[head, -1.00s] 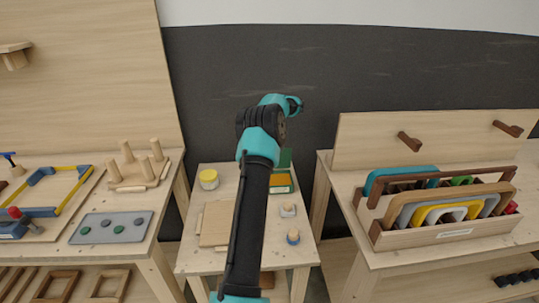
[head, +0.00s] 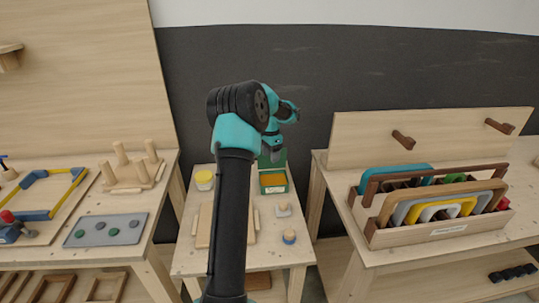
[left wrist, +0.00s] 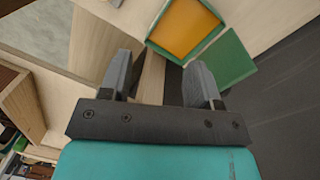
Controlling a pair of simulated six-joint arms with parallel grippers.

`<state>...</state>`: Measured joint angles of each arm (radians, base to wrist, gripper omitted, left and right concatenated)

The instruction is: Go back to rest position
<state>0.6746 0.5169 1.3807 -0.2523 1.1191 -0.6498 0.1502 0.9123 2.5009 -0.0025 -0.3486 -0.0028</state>
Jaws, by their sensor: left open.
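My left gripper (head: 273,152) hangs at the end of my raised teal and black arm, above the back of the middle table (head: 215,262). In the left wrist view the gripper (left wrist: 155,78) shows two grey fingers wide apart with nothing between them. A green box (head: 273,181) with an orange-yellow inside and a raised green lid stands on the middle table, just below and behind the gripper. The box also shows in the left wrist view (left wrist: 185,28), beyond the fingers and apart from them. My right gripper is not in either view.
The left table has a peg stand (head: 133,172) and grey tray (head: 105,229). A wooden rack (head: 430,232) stands on the right table.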

